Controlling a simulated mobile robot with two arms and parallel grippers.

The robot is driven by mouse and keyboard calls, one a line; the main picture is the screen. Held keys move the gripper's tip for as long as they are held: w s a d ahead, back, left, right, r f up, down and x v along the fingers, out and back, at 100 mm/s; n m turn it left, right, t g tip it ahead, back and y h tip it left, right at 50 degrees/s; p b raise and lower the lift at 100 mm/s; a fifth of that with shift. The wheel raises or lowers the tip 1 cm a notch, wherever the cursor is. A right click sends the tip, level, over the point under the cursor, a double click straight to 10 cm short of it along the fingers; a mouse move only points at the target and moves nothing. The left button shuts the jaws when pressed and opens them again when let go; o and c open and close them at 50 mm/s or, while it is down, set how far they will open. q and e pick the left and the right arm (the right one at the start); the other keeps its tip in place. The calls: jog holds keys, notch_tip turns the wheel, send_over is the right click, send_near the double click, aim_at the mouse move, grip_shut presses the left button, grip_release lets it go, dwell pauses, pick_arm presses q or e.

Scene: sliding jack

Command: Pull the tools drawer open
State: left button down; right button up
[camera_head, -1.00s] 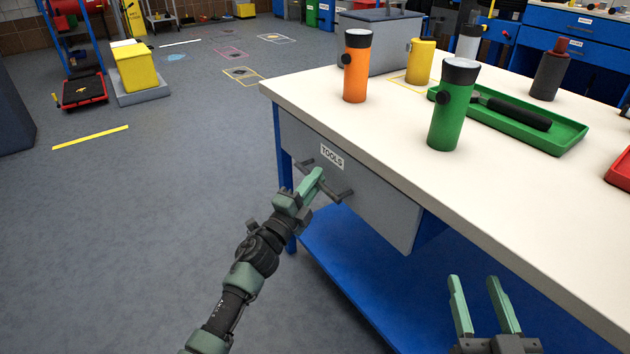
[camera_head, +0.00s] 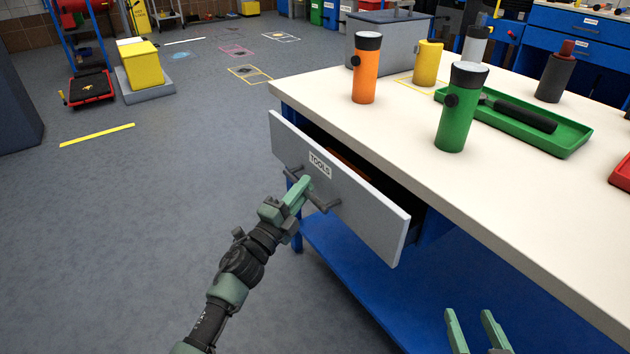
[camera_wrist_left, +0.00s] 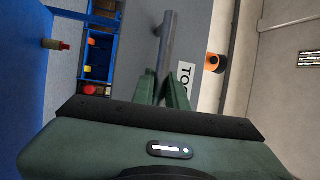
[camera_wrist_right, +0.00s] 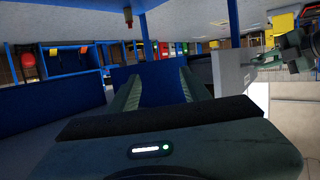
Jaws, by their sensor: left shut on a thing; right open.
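The tools drawer (camera_head: 352,199) has a grey front with a TOOLS label and hangs under the white workbench top. It is partly open, with a dark gap behind its front and something orange-brown inside. My left gripper (camera_head: 302,190) is shut on the drawer's dark bar handle (camera_head: 323,202). The handle also shows between the fingers in the left wrist view (camera_wrist_left: 165,45). My right gripper (camera_head: 472,330) is open and empty, low in front of the bench. In the right wrist view its fingers (camera_wrist_right: 160,85) stand apart with nothing between them.
On the bench top (camera_head: 400,135) stand an orange flashlight (camera_head: 365,70), a green flashlight (camera_head: 458,110), a yellow cylinder (camera_head: 427,63) and a green tray (camera_head: 560,140) with a dark-handled tool. A blue lower shelf (camera_head: 370,285) lies below. The floor left of the drawer is clear.

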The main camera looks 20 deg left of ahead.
pick_arm(q)
jog(key=s+a+p, duration=0.3)
jog(key=s+a, duration=0.8)
jog(key=s, duration=0.4)
jog(key=shift+s+a, duration=0.15)
jog(key=shift+a, duration=0.25)
pick_arm(e)
jog(key=s+d+f+g+h, duration=0.2)
jog(key=s+d+f+g, duration=0.2)
jog(key=s+f+g, duration=0.5)
jog(key=shift+s+d+f+m+h, duration=0.35)
jog(key=shift+s+f, duration=0.6)
jog(key=shift+s, duration=0.8)
pick_arm(q)
jog(key=c, duration=1.4)
grip_release()
